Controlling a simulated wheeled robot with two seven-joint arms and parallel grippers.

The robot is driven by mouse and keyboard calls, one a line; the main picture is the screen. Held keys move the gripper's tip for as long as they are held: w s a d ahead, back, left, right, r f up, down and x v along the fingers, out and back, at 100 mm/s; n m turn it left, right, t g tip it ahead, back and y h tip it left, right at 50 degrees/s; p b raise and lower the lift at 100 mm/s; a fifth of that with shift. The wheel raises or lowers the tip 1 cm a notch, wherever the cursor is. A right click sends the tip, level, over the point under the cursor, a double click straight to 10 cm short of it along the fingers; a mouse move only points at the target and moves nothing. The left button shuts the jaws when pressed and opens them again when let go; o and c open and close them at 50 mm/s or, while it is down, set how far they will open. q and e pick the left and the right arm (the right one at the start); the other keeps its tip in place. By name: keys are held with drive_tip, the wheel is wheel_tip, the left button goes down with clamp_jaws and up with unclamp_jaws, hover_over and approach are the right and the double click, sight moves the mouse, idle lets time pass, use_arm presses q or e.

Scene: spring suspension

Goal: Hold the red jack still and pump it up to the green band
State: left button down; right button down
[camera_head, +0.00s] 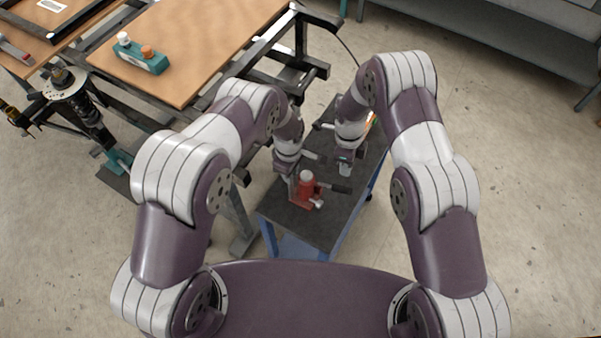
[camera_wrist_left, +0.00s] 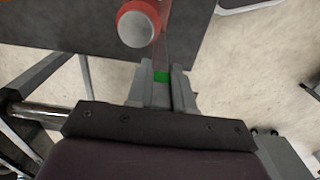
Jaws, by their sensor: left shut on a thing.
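The red jack (camera_head: 307,191) stands on the dark top of the blue cart, with a pale round ram on top. In the left wrist view the jack (camera_wrist_left: 157,9) shows at the top with its ram end (camera_wrist_left: 137,28). A green band (camera_wrist_left: 161,76) shows on a narrow strip between my left fingers, below the ram. My left gripper (camera_head: 291,184) is at the jack's left side, shut on it. The jack's black-gripped lever (camera_head: 336,187) points right. My right gripper (camera_head: 345,168) is just above and beyond the lever, seemingly apart from it; its finger opening is too small to judge.
The cart top (camera_head: 300,228) is clear in front of the jack. A spring strut (camera_head: 90,115) stands at far left. Small items lie at the cart's far end.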

drive_tip(key=s+d+f+n+t+y, duration=0.1)
drive_tip(key=s+d+f+t+y, duration=0.1)
drive_tip(key=d+y, duration=0.3)
drive_tip(key=shift+d+f+y, duration=0.15)
drive_tip(key=shift+d+y, duration=0.15)
drive_tip(key=shift+y, duration=0.2)
drive_tip(key=shift+s, duration=0.1)
